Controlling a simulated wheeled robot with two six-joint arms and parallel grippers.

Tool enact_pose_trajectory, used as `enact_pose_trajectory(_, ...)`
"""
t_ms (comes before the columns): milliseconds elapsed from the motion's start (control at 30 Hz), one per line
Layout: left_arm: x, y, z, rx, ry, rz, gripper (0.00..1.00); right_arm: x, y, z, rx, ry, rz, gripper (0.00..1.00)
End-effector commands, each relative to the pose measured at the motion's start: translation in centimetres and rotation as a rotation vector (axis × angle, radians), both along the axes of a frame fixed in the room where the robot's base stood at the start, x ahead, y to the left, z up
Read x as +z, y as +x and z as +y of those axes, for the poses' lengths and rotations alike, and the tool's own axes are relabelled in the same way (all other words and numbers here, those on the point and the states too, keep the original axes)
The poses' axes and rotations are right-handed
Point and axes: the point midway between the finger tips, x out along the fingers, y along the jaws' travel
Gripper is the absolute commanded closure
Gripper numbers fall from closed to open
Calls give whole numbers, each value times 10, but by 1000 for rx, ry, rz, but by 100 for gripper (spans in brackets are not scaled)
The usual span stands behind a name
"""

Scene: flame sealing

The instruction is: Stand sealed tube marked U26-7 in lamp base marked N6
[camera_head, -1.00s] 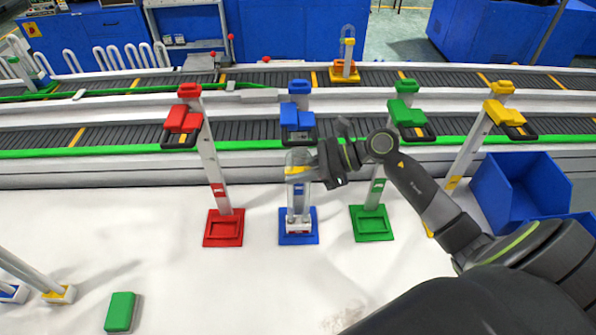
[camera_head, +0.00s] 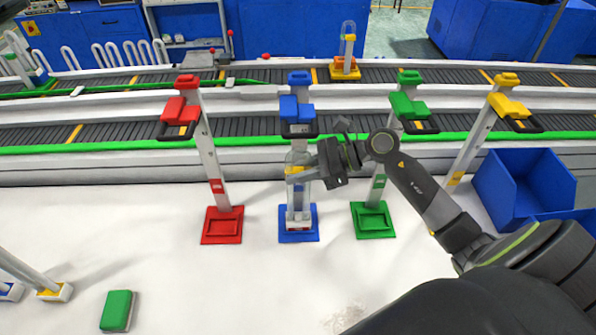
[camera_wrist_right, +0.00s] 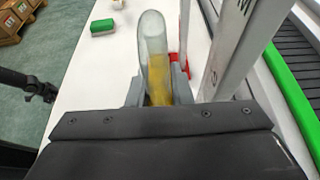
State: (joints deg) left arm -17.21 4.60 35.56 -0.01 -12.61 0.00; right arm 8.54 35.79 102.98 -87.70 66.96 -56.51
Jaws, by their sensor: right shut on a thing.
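My right gripper (camera_head: 306,174) is shut on a clear round-topped glass tube (camera_head: 297,160) with yellow inside. The tube is about upright and also shows between the fingers in the right wrist view (camera_wrist_right: 155,62). Below it, a white foot (camera_head: 298,224) with a red label stands on a blue square plate (camera_head: 298,236), in front of a post with a blue top. I cannot tell whether the tube's lower end touches this foot. The markings U26-7 and N6 are not readable.
Posts with red (camera_head: 222,225), green (camera_head: 373,220) and yellow tops stand close on both sides. A green block (camera_head: 117,311) lies at front left. A blue bin (camera_head: 520,185) is at right. A conveyor (camera_head: 120,133) runs behind. The white table's front middle is clear.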

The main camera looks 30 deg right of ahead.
Motion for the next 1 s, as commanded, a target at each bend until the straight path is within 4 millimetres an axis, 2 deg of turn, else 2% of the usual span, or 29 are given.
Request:
enact_pose_trajectory(367, -1, 0, 0, 0, 0, 0, 64, 0, 0, 0, 0, 0, -1, 100)
enact_pose_trajectory(400, -1, 0, 0, 0, 0, 0, 64, 0, 0, 0, 0, 0, -1, 76)
enact_pose_trajectory(567, -1, 0, 0, 0, 0, 0, 64, 0, 0, 0, 0, 0, 0, 56)
enact_pose_trajectory(867, -2, 0, 0, 0, 0, 0, 64, -1, 0, -1, 0, -1, 0, 56)
enact_pose_trajectory(1000, -6, 0, 0, 0, 0, 0, 64, 0, -3, -8, -1, -4, -1, 56)
